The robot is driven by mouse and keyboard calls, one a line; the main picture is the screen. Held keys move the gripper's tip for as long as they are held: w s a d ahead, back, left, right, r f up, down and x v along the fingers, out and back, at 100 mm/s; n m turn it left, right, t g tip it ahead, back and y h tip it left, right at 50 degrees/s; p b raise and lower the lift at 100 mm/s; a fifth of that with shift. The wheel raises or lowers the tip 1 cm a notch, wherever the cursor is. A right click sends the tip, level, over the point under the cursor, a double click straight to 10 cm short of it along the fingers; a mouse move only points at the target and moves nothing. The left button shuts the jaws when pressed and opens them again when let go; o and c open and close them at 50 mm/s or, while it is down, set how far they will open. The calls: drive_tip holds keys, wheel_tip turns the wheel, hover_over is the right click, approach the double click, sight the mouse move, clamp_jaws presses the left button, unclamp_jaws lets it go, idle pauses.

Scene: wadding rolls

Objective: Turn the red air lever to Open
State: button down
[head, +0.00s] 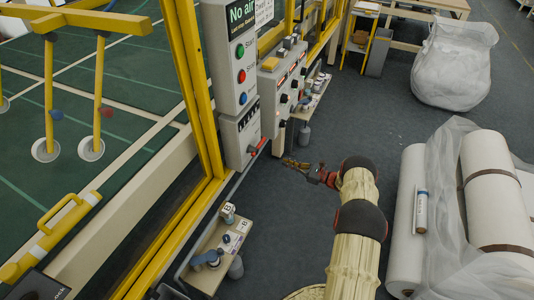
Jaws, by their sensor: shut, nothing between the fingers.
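The red air lever (257,146) shows small on the right side of the lower light grey box (238,133), beneath the push-button panel. It slants up to the right; its Open and shut marks are too small to read. My gripper (287,161) is shut and empty, to the right of and slightly below the lever in the picture, apart from it. My arm reaches in from the bottom right. A sign reading "No air" (241,17) is at the top of the panel.
A yellow frame (193,85) stands left of the panel. A grey control box (283,85) with knobs is just beyond it. A small bench (222,250) with bottles is below. White wadding rolls (488,190) lie at right. Dark floor between is clear.

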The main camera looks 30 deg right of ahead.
sight(259, 147)
drive_tip(key=shift+a, duration=0.15)
drive_tip(key=w+a+r+b, duration=0.3)
drive_tip(key=w+a, duration=0.3)
drive_tip(key=w, duration=0.2)
drive_tip(key=shift+w+a+r, duration=0.2)
drive_tip(key=shift+a+r, duration=0.05)
drive_tip(key=shift+r, duration=0.5)
drive_tip(key=shift+r, duration=0.1)
